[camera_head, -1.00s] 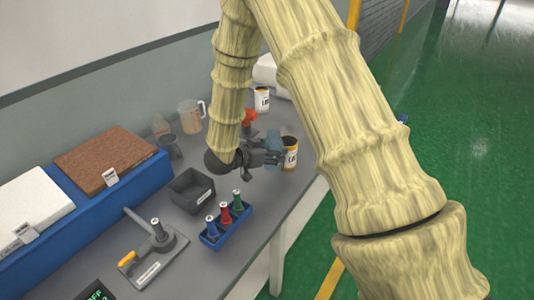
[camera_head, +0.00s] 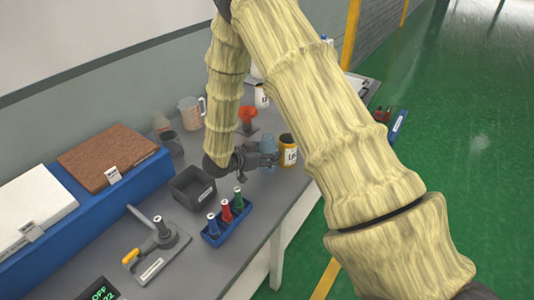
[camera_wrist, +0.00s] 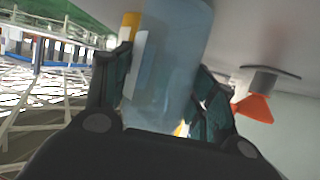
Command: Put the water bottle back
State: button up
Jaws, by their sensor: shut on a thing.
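The water bottle (camera_wrist: 168,75) is a translucent pale blue cylinder. In the wrist view it stands between the two fingers of my gripper (camera_wrist: 165,95), which is shut on it. In the head view my gripper (camera_head: 258,158) is low over the grey bench, and the bottle (camera_head: 268,144) shows only partly behind the fingers. I cannot tell whether the bottle's base touches the bench. A yellow-and-white labelled can (camera_head: 288,152) stands just to the right of the bottle, close to it.
An orange funnel-like item (camera_head: 248,115) stands behind the gripper. A dark grey bin (camera_head: 192,186) and a blue rack (camera_head: 228,225) with several coloured bottles stand nearer. A clear jug (camera_head: 190,111) stands at the back. The bench's right edge is close to the can.

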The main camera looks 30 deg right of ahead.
jog(key=shift+f, duration=0.1)
jog(key=o, duration=1.1)
jog(key=shift+o, duration=0.2)
jog(key=b+v, duration=0.2)
jog(key=v, duration=1)
jog(key=shift+b, duration=0.3)
jog(key=shift+r, duration=0.25)
